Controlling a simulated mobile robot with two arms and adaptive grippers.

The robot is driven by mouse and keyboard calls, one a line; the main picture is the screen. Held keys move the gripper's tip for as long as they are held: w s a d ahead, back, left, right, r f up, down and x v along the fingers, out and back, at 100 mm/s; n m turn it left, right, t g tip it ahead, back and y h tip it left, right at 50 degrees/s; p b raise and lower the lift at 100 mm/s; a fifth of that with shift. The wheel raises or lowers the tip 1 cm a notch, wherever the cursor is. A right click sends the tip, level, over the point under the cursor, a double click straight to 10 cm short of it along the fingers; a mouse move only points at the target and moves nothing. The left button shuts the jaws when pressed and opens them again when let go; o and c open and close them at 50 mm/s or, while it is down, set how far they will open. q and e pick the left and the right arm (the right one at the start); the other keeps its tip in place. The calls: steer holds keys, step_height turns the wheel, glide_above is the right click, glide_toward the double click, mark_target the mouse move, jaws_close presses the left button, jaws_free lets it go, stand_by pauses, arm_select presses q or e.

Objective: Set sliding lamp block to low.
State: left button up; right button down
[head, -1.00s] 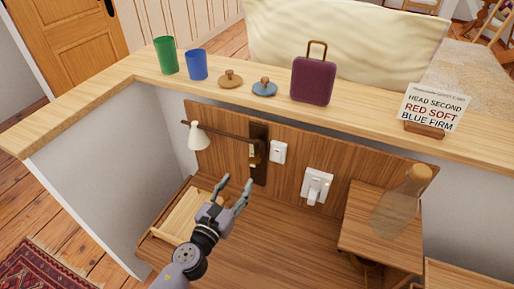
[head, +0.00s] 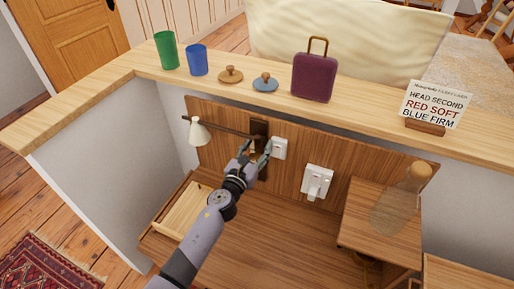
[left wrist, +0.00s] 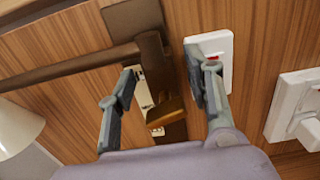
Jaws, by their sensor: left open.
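The lamp (head: 199,133) has a white shade on a dark horizontal arm that runs to a dark vertical rail (head: 259,130) on the wood back panel. In the left wrist view a brown sliding block (left wrist: 165,110) sits on the rail (left wrist: 138,18), with the lamp arm (left wrist: 70,70) joining it. My left gripper (head: 258,150) is open in front of the rail. Its fingers (left wrist: 165,90) stand on either side of the block, with no clear contact. In the head view the gripper hides the block. My right gripper is not in view.
A white wall switch (head: 280,148) is close to the right of my left gripper; it also shows in the wrist view (left wrist: 222,48). A white socket with a plug (head: 317,180) is further right. A shelf ledge (head: 210,92) with cups and lids runs above. An open drawer (head: 180,212) is lower left.

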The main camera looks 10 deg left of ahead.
arm_select(q)
jaws_close()
stand_by(0.5)
